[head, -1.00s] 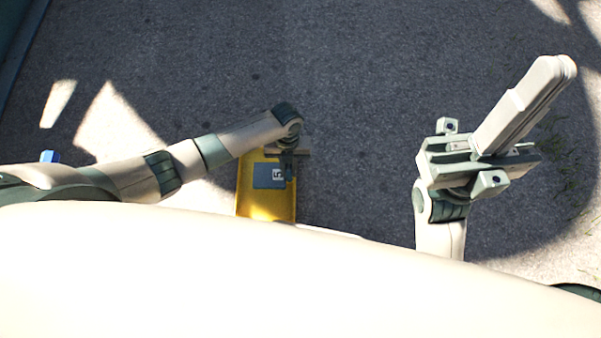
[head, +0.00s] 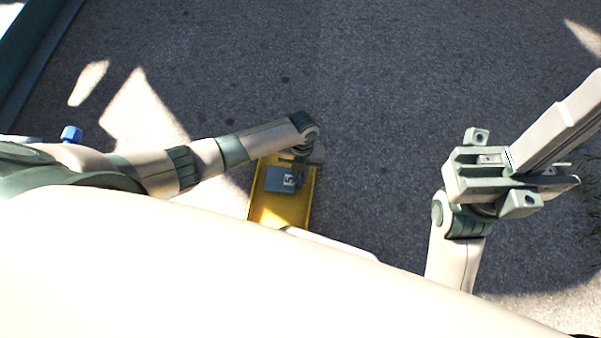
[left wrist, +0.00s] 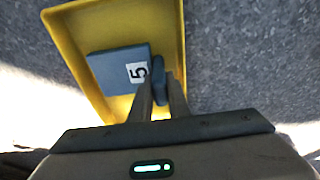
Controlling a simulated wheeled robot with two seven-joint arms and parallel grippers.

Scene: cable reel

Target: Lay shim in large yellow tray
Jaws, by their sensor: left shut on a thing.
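The shim (head: 280,180) is a flat blue-grey block with a white label reading 5. It shows inside the outline of the yellow tray (head: 282,212), also in the left wrist view, where the shim (left wrist: 112,68) lies left of the fingers and the tray's rim (left wrist: 180,40) runs along the right. Whether the shim touches the tray floor I cannot tell. My right arm shows at the right, but I make out no right fingertips.
A small blue object (head: 71,134) stands at the left beyond my left arm. A dark edge (head: 38,60) runs along the upper left. The grey ground around the tray is open, with bright sun patches. My body hides the near ground.

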